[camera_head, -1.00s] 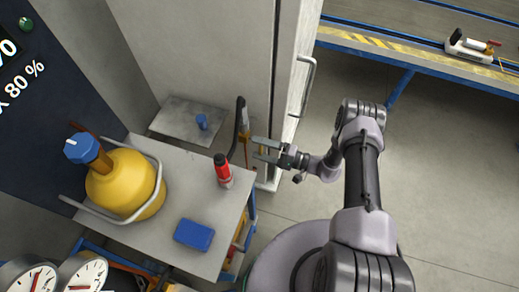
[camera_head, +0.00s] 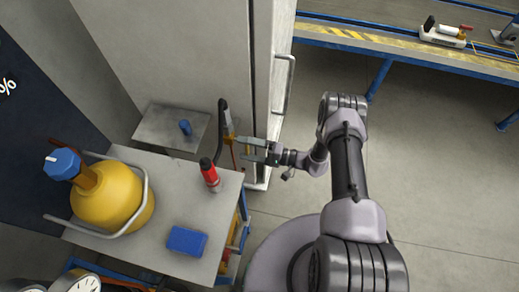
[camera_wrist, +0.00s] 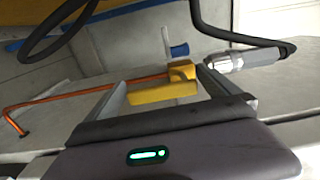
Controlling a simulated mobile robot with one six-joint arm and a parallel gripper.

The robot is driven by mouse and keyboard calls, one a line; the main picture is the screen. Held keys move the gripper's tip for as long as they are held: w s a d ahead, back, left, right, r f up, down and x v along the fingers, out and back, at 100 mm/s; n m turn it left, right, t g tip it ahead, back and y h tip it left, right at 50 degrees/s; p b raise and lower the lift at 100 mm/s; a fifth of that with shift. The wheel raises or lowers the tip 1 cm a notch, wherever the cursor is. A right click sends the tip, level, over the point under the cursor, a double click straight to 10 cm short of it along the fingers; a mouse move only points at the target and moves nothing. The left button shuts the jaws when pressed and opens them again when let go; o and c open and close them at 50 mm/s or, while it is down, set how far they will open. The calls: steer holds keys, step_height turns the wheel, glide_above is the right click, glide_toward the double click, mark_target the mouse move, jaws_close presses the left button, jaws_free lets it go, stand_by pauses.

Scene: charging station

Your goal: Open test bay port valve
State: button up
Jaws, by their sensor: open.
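My gripper (camera_head: 240,149) is open, beside the cart's corner and close to the cabinet. In the wrist view, a yellow block-like part (camera_wrist: 165,92) shows between the fingers with no clear contact. A metal nozzle (camera_wrist: 240,60) on a black hose lies just beyond the right finger. No valve is labelled as the test bay port valve. A small blue knob (camera_head: 185,127) stands on a grey shelf and also shows in the wrist view (camera_wrist: 178,50). A red handle (camera_head: 466,28) sits on a white device (camera_head: 442,37) on the far conveyor.
The cart top (camera_head: 150,255) carries a yellow gas bottle (camera_head: 110,200) with a blue cap, a red cylinder (camera_head: 209,174) and a blue box (camera_head: 187,240). Floor at right is clear.

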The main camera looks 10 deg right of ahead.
steer(key=shift+d, duration=0.1)
steer(key=p+v, duration=0.2)
steer(key=v, duration=1.5)
steer(key=shift+d, duration=0.15)
steer(key=shift+r, duration=0.15)
